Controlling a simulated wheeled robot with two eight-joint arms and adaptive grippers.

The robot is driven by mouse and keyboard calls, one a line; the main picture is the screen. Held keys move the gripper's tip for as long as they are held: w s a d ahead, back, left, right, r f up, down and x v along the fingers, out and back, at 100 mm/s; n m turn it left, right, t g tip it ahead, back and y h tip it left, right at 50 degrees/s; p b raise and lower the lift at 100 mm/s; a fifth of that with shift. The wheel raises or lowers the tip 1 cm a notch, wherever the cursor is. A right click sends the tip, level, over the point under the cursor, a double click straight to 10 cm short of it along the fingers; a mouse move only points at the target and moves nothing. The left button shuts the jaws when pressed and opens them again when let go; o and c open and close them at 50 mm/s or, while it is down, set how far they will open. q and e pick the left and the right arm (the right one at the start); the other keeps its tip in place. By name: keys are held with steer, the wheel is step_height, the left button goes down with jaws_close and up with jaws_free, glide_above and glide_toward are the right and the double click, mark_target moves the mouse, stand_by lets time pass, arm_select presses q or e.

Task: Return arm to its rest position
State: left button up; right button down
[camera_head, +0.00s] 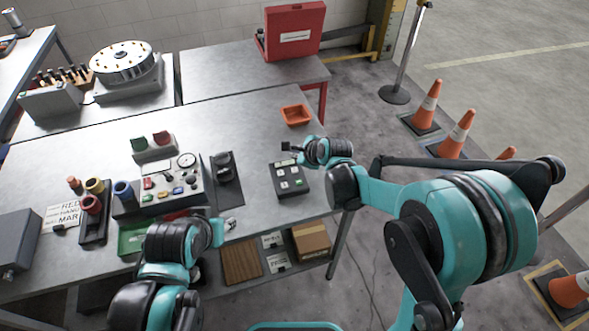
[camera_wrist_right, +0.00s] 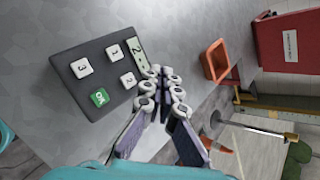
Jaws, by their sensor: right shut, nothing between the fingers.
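My right arm (camera_head: 440,210) reaches in from the right over the table's right end. My right gripper (camera_head: 291,148) is shut and empty, just above and beyond the dark keypad (camera_head: 288,188). In the right wrist view the shut fingers (camera_wrist_right: 166,80) point past the keypad (camera_wrist_right: 108,72), which has white number keys, a green OK key and a small display showing a digit. I cannot tell whether the fingertips touch it. My left arm (camera_head: 165,265) is at the table's front edge. The left gripper (camera_head: 230,225) shows only as a small tip, its fingers unclear.
An orange tray (camera_head: 296,115) lies beyond the keypad. A red case (camera_head: 294,32) stands on the back table. A button panel (camera_head: 165,188) and a black stand (camera_head: 225,172) are left of the keypad. Traffic cones (camera_head: 427,107) stand on the floor at right.

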stand_by(0.3)
steer(key=s+d+r+n+h, duration=0.1)
steer(key=s+d+r+n, duration=0.1)
steer(key=s+d+n, duration=0.3)
steer(key=s+d+r+n+h, duration=0.2)
steer(key=s+d+n, duration=0.4)
steer(key=s+n, duration=0.3)
steer(key=s+d+r+n+g+h, duration=0.1)
steer(key=s+d+n, duration=0.5)
steer(key=s, duration=0.7)
steer(key=shift+s+d+r+n+h, duration=0.25)
steer(key=shift+s+r+n+h, duration=0.05)
steer(key=shift+r+n, duration=0.2)
